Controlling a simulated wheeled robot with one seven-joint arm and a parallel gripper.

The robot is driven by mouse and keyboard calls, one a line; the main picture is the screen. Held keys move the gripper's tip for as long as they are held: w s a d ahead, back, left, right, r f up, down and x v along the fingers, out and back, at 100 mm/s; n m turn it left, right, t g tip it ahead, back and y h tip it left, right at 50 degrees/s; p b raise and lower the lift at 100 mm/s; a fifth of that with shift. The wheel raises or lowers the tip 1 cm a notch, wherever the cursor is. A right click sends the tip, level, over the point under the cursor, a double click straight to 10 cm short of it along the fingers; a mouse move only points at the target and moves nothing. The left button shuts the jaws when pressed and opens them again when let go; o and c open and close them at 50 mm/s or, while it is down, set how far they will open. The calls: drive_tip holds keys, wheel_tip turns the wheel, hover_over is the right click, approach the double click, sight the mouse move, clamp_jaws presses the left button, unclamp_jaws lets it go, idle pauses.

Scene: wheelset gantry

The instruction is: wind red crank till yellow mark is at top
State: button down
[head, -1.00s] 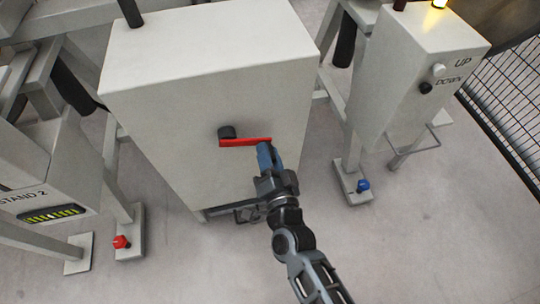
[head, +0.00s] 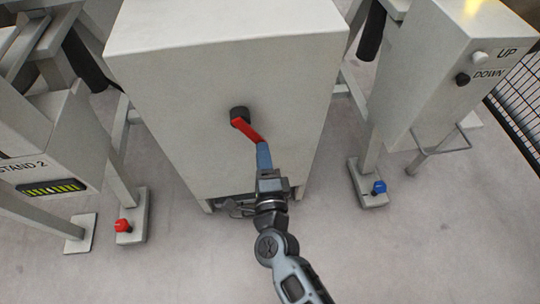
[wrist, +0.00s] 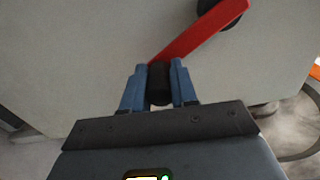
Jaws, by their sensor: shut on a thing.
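The red crank (head: 247,130) is on the front of a pale cabinet (head: 225,60). Its arm slants down and to the right from a dark round hub (head: 239,114). In the wrist view the red crank arm (wrist: 200,32) runs from the hub at the upper right down to a black handle (wrist: 159,84). My gripper (head: 264,155) has blue fingers at the crank's lower end. The wrist view shows my gripper (wrist: 159,88) shut on the black handle, one finger on each side. I see no yellow mark in either view.
A control box (head: 455,60) with UP and DOWN buttons stands at the right, beside a mesh fence (head: 518,100). A STAND 2 box (head: 45,165) is at the left. Red (head: 122,226) and blue (head: 379,187) knobs sit on low feet. The floor in front is clear.

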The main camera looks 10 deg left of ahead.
drive_tip(key=shift+s+a+f+m+b, duration=0.2)
drive_tip(key=shift+a+f+m+b, duration=0.1)
drive_tip(key=shift+a+m, duration=0.4)
drive_tip(key=shift+s+a+f+m+b, duration=0.25)
drive_tip(key=shift+a+m, duration=0.2)
drive_tip(key=shift+m, duration=0.3)
drive_tip(key=shift+s+a+f+m+b, duration=0.15)
drive_tip(key=shift+a+f+m+b, duration=0.15)
drive_tip(key=shift+a+m, duration=0.4)
drive_tip(key=shift+d, duration=0.15)
drive_tip(key=shift+w+d, duration=0.1)
drive_tip(key=shift+d, duration=0.05)
drive_tip(key=c, duration=1.2)
unclamp_jaws()
drive_tip(key=o, duration=0.3)
drive_tip(key=shift+r, duration=0.25)
drive_tip(key=shift+p+v, duration=0.35)
drive_tip(key=shift+v, duration=3.5)
